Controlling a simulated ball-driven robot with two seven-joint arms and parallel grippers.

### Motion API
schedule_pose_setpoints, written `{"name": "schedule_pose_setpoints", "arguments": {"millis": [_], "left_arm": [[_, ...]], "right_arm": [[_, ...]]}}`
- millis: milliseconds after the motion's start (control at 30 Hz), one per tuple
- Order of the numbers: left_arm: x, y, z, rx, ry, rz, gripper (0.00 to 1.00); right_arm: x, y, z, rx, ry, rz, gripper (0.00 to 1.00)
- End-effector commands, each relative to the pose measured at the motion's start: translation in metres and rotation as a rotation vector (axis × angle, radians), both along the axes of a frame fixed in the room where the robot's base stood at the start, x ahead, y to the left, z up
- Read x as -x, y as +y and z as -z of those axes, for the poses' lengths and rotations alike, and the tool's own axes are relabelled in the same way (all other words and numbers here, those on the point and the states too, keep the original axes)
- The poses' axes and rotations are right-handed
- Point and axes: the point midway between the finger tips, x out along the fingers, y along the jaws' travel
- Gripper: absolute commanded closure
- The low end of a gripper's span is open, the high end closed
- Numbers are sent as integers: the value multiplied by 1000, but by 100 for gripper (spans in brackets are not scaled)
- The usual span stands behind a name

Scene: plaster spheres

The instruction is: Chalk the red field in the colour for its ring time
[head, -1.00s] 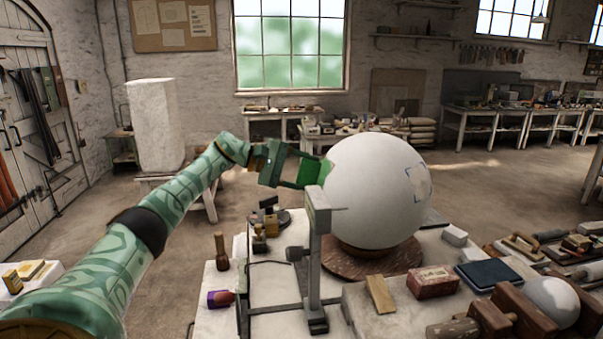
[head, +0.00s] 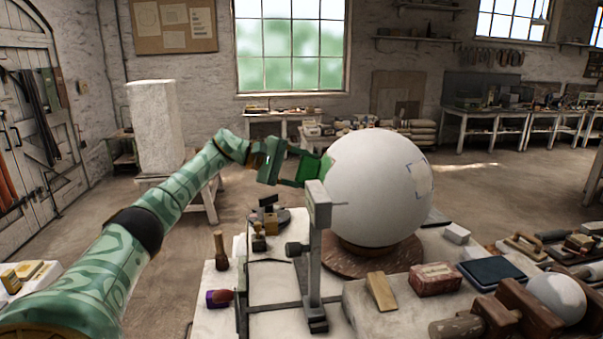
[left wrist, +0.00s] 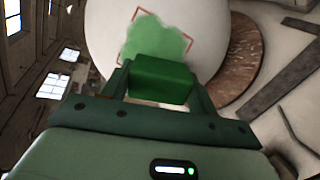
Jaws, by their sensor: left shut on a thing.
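The large white plaster sphere (head: 380,195) rests on a round brown stand (head: 345,264). It also fills the top of the left wrist view (left wrist: 105,30). The red-outlined field is on its left side, with a green chalk patch (left wrist: 155,36) inside the red corner lines; pale plaster shows near its corners. In the head view only an edge of this field (head: 328,163) shows. My left gripper (head: 306,169) is shut on a green chalk block (left wrist: 160,80), close against the field; I cannot tell whether it touches. My right gripper is not in view.
A blue-outlined field (head: 419,183) is on the sphere's right side. A grey metal post (head: 316,250) stands in front of the sphere. A wooden block (head: 380,291), a reddish box (head: 435,279), a dark blue pad (head: 491,272) and a small white ball (head: 556,298) lie nearer.

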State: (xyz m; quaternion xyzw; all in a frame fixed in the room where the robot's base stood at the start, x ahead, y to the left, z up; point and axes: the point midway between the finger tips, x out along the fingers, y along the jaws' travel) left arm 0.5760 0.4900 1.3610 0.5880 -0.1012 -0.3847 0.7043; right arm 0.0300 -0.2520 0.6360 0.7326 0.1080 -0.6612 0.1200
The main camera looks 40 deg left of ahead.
Motion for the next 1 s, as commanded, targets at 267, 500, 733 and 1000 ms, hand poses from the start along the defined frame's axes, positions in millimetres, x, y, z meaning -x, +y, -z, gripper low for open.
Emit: {"name": "schedule_pose_setpoints", "arguments": {"millis": [267, 500, 733, 1000], "left_arm": [[-6, 0, -15, 3, -1, 1, 68], [-11, -1, -22, 0, 0, 0, 68], [-9, -1, -13, 0, 1, 1, 68], [-2, 0, -1, 0, 1, 1, 68]], "right_arm": [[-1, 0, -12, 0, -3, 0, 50], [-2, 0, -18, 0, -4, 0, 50], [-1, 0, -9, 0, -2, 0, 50], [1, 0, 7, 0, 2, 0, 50]]}}
